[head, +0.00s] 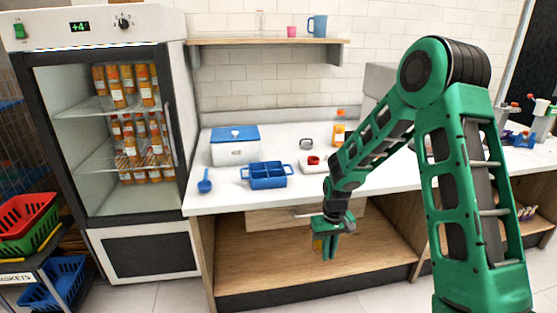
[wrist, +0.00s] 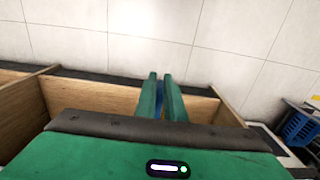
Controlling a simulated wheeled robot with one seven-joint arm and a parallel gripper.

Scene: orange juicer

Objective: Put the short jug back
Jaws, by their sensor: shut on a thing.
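My gripper (head: 328,254) points down in front of the counter, over the open lower shelf area in the head view. In the wrist view its two green fingers (wrist: 161,97) are close together with a thin blue sliver (wrist: 160,104) between them. A small yellow patch (head: 317,244) shows beside the fingers in the head view. The held thing is mostly hidden, and I cannot tell whether it is the short jug. A blue jug (head: 317,25) stands upright on the wall shelf (head: 265,41), next to a pink cup (head: 291,31).
The white counter (head: 225,202) holds a blue-lidded box (head: 235,152), a blue divided tray (head: 266,181), a blue scoop (head: 205,184) and an orange bottle (head: 339,130). A fridge (head: 177,110) with juice bottles stands left. The lower wooden shelf (head: 250,265) is largely clear. Baskets (head: 28,221) sit far left.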

